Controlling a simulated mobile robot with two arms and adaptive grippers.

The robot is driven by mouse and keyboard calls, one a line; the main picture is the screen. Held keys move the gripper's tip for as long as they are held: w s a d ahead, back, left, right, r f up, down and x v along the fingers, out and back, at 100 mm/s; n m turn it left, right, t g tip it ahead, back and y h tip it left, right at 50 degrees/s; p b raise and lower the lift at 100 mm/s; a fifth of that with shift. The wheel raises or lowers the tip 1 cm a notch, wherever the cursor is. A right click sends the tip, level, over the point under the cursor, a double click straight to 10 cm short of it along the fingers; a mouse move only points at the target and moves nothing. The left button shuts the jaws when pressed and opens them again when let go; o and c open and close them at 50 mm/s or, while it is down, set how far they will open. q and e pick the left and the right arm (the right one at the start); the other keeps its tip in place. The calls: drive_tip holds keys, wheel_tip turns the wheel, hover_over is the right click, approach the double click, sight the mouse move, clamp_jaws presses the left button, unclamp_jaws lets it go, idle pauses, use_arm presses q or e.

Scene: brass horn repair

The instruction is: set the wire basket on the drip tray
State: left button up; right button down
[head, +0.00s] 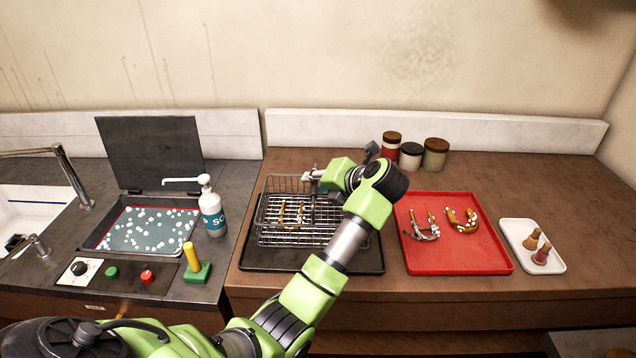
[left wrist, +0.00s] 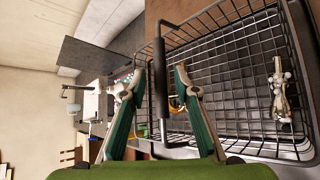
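The wire basket (head: 268,211) is over the black drip tray (head: 366,266), with a wire grid under it. Whether it rests there is hard to tell. Brass pieces (head: 291,212) show inside it, and a silver part (left wrist: 280,92) lies in it in the left wrist view. My left gripper (head: 313,176) is at the top of the basket. In the left wrist view, its green-padded fingers (left wrist: 158,80) are apart, with the basket's dark handle bar (left wrist: 160,52) between them. Small gaps show beside the bar. My left arm hides the basket's right part. My right gripper is out of view.
A red tray (head: 455,262) with horn parts is to the right, then a white dish (head: 517,237). Jars (head: 411,156) stand behind. At left are a cleaning bath (head: 149,230) with its lid raised, a pump bottle (head: 212,212) and a yellow-handled green block (head: 196,270).

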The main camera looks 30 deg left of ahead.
use_arm(q)
drive_tip(key=shift+d+r, duration=0.1)
drive_tip(key=shift+r, duration=0.1)
drive_tip(key=b+v, duration=0.3)
drive_tip(key=v, duration=0.8)
drive_tip(key=shift+d+r, duration=0.2)
drive_tip(key=shift+d, duration=0.15)
drive_tip(key=shift+s, duration=0.1)
